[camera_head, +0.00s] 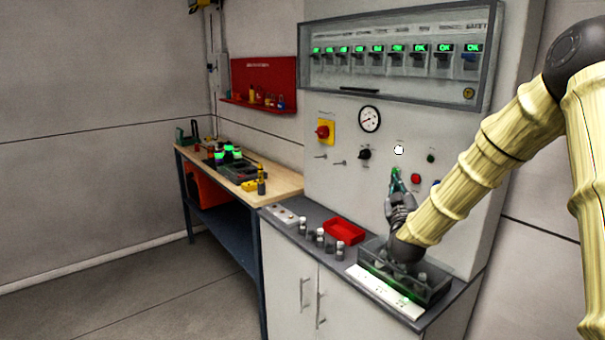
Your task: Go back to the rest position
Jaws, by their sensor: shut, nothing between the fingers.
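My gripper (396,178) is at the end of my arm, which comes in from the right in a pale ribbed sleeve. It points up in front of the grey control panel (340,190), below a white round lamp (398,150). Its fingers are shut with nothing visible between them. Whether the fingertips touch the panel cannot be told. My wrist is low, over a dark tray (436,290) on the counter, and hides part of it.
The panel carries a gauge (369,118), a yellow-and-red switch (325,131) and a red button (415,178). The counter (310,212) holds small bottles and a red bin (344,231). A workbench (283,180) stands at left. The floor (150,290) at front left is clear.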

